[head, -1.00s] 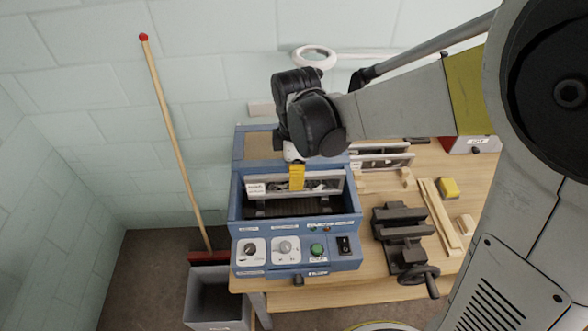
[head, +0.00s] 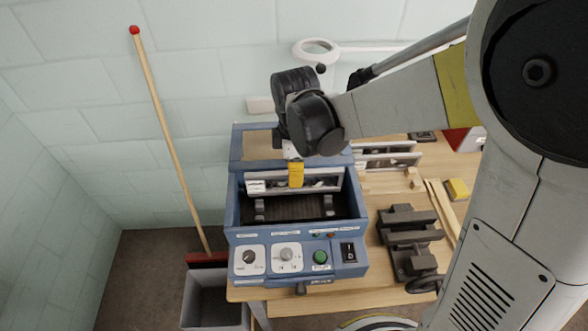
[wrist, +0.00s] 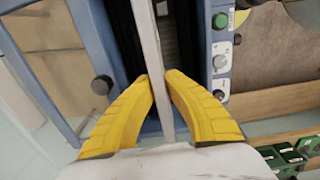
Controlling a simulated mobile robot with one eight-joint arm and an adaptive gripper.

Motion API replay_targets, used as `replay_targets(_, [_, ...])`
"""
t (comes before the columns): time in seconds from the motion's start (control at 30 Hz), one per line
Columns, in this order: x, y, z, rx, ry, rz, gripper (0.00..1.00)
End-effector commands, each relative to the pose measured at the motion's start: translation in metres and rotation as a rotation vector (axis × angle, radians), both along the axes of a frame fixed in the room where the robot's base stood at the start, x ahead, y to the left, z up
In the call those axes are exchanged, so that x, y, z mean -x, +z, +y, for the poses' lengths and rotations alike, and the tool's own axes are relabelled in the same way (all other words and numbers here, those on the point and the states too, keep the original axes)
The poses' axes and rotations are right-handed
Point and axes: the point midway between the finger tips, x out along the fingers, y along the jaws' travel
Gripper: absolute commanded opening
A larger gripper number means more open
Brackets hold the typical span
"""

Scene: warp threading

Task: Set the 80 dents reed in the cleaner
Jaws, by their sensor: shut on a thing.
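My gripper (head: 296,176), with yellow fingers, is shut on a long pale reed (head: 320,182) with a white label at its left end; the label is too small to read. In the wrist view the reed (wrist: 147,35) runs between the two fingertips (wrist: 158,82). The blue cleaner (head: 233,208) stands at the table's left end with its top open. The reed lies lengthwise over the rear of the opening, with the dark bed and two light supports showing in front of it. I cannot tell whether the reed touches the cleaner.
Other reeds stand in a rack (head: 388,158) behind the cleaner's right side. A broom (head: 170,135) leans on the wall above a grey bin (head: 215,300).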

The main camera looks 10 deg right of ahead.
Motion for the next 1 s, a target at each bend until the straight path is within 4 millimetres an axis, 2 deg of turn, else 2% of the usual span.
replay_targets(0.1, [0.0,-0.014,0.0,0.0,0.0,0.0,0.0])
replay_targets(1.0, [0.0,-0.091,0.0,0.0,0.0,0.0,0.0])
